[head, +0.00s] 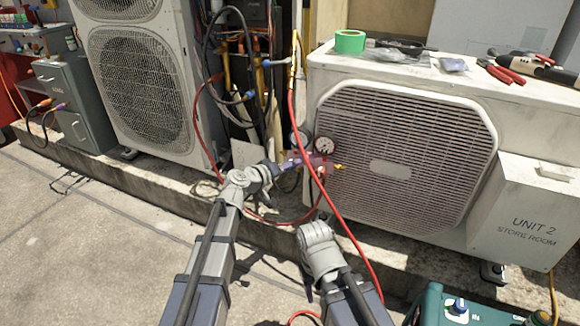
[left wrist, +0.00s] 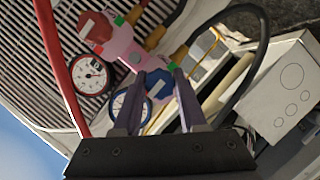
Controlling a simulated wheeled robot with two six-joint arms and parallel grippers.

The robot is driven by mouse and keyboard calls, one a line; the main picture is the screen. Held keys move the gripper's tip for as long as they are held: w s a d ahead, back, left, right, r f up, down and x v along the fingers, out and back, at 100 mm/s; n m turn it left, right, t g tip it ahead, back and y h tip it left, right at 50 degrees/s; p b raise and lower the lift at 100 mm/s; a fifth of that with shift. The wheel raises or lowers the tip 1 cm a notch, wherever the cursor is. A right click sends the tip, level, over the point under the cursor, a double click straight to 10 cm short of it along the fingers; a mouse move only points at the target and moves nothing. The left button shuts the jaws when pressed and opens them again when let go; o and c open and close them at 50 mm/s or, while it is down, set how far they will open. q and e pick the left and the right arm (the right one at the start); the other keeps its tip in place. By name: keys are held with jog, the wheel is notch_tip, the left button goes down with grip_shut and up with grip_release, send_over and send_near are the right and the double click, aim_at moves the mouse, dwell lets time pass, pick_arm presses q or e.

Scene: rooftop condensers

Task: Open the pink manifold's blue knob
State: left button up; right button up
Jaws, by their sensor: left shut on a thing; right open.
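The pink manifold (head: 316,160) hangs in front of the right condenser's grille, with a gauge above it. In the left wrist view its pink body (left wrist: 122,45) carries a red knob (left wrist: 95,28) and a blue knob (left wrist: 158,88). My left gripper (head: 290,163) reaches it from the left. In the left wrist view the fingers of my left gripper (left wrist: 160,76) are on either side of the blue knob, shut on it. My right gripper (head: 316,234) is lower, apart from the manifold; its fingers are hard to make out.
A red hose (head: 346,228) hangs down past the manifold, in front of my right arm. The condenser (head: 340,75) bears green tape (head: 350,41) and red-handled pliers (head: 503,72). A teal machine (head: 440,307) stands at the lower right.

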pick_arm(q)
grip_shut()
jog(key=shift+f, duration=0.1)
jog(key=shift+f+n+h+b, duration=0.1)
jog(key=shift+n+h+b, duration=0.5)
jog(key=shift+n+b, duration=0.5)
jog(key=shift+n+t+h+b, duration=0.3)
jog(key=shift+n+h+b, duration=0.5)
jog(key=shift+n+b, duration=0.55)
jog(key=shift+n, duration=0.35)
jog(key=o, duration=0.8)
grip_release()
jog(key=shift+o, duration=0.2)
